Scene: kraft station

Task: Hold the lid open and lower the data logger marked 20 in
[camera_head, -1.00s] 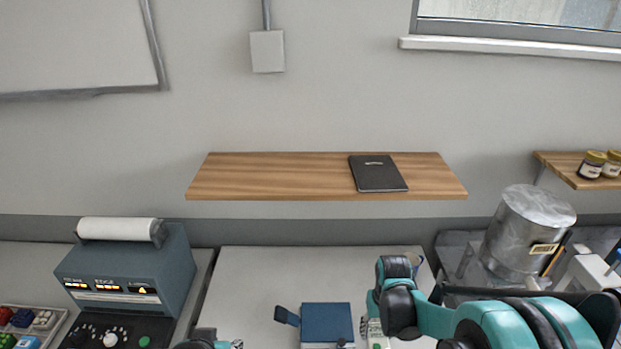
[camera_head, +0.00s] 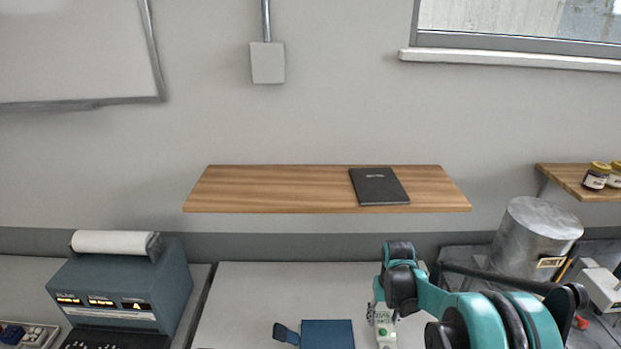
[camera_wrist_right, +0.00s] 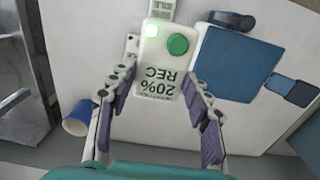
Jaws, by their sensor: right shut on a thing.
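The white data logger (camera_head: 385,330) has a green button and upside-down "20% REC" lettering in the right wrist view (camera_wrist_right: 165,72). My right gripper (camera_wrist_right: 162,84) is shut on it, with a finger on each side. In the head view my right gripper (camera_head: 384,303) holds it just right of the blue box (camera_head: 328,334), and the frame's lower edge cuts off both. The box also shows in the right wrist view (camera_wrist_right: 236,66), with a dark blue tab (camera_head: 287,334) at its side. I cannot tell whether its lid is open. My left gripper is out of view.
A pale table (camera_head: 245,290) lies around the box. A grey-blue console (camera_head: 125,290) with a paper roll stands left. A metal canister (camera_head: 535,240) stands right. A wooden shelf (camera_head: 280,188) holds a black notebook (camera_head: 378,186).

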